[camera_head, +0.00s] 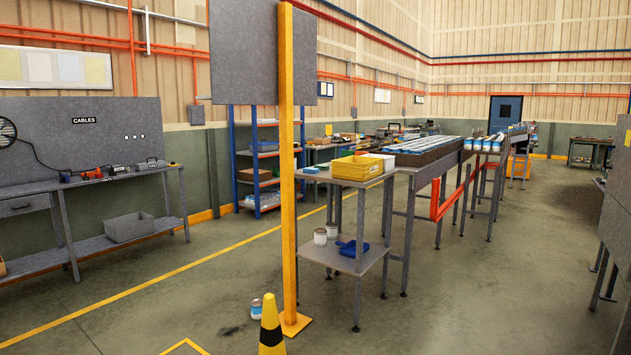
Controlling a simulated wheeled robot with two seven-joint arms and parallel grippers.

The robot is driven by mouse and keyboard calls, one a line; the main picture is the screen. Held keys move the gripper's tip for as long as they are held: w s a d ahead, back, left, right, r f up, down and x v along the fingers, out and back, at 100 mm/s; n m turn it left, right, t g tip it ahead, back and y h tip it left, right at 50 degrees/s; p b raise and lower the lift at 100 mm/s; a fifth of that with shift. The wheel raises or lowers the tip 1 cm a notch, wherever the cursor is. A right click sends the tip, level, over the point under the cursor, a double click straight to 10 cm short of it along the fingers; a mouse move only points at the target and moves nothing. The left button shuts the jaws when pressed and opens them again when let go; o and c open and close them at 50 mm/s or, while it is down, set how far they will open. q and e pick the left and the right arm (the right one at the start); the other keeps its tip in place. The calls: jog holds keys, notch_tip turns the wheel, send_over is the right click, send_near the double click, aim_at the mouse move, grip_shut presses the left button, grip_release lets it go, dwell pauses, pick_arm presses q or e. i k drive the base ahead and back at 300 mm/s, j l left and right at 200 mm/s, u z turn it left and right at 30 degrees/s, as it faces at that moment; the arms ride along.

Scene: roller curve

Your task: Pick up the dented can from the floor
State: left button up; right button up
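A small white and blue can (257,308) is on the floor, just left of the yellow post's base and behind the striped cone. Its lower part is close to the cone's tip, and it is too small to tell whether it is dented. Two more white cans, one (320,237) beside the other (332,231), stand on the lower shelf of the grey stand. Neither of my grippers shows in the head view.
A yellow post (287,200) with a grey panel (244,52) stands on an orange base plate. A yellow and black cone (271,325) is at the front. The grey stand (345,262) holds a blue scoop-like object (352,248) and yellow crate (357,168).

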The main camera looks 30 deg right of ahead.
aim_at(256, 305)
jog(key=i+l+z, duration=0.15)
jog(key=i, duration=0.25)
jog(key=i+l+z, duration=0.15)
jog(key=i, duration=0.3)
jog(key=i+u, duration=0.15)
jog(key=i, duration=0.35)
jog(key=i+l+u, duration=0.1)
jog(key=i, duration=0.4)
jog(key=i+l+u, duration=0.15)
jog(key=i, duration=0.4)
jog(key=i+l+u, duration=0.1)
jog(key=i, duration=0.4)
jog(key=i+j+u, duration=0.1)
jog(key=i, duration=1.35)
